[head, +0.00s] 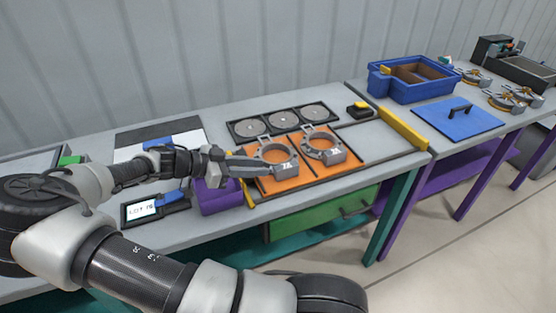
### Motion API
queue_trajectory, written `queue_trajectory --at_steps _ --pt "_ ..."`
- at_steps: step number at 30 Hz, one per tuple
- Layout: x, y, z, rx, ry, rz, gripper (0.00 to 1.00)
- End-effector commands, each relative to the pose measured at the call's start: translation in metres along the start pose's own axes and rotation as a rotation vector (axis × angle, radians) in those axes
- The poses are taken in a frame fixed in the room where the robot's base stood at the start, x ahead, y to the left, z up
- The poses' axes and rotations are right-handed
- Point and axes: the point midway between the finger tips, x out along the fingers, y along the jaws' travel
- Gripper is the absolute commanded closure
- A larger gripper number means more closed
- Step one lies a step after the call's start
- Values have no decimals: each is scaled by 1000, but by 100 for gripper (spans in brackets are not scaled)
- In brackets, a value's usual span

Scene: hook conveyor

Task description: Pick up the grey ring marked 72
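Two grey rings lie on orange pads on the near table. The left grey ring (288,168) and the right grey ring (336,155) each have a block with small white marks on the front. The marks are too small to read surely, so I cannot tell which one is 72. My gripper (266,168) reaches in from the left, with its fingertips at the left side of the left ring. I cannot tell whether they touch it, or how wide the fingers are apart.
A black tray with several grey discs (283,120) lies behind the rings. A purple block (218,199) and a display (141,210) stand at the left. A yellow bar (404,130) edges the table's right side. A blue bin (408,80) and blue lid (457,118) are beyond.

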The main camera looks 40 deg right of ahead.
Motion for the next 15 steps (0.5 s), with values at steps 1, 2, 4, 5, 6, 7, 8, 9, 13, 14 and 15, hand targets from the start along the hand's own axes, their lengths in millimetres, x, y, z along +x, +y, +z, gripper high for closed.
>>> queue_trajectory --at_steps 1,2,4,5,6,7,8,9,13,14,15 --pt "9 0 0 0 0 2 75" --pt "14 0 0 0 1 3 75" --pt "21 0 0 -1 0 0 75" --pt "23 0 0 -1 1 1 75" --pt "25 0 0 -1 0 0 75" --pt "26 0 0 -1 0 0 75" --pt "28 0 0 -1 0 0 75" --pt "31 0 -1 -1 0 0 75" --pt "48 0 -4 -1 -1 3 75" --pt "53 -1 -5 -1 0 4 75" --pt "59 -1 -6 -1 0 3 75"
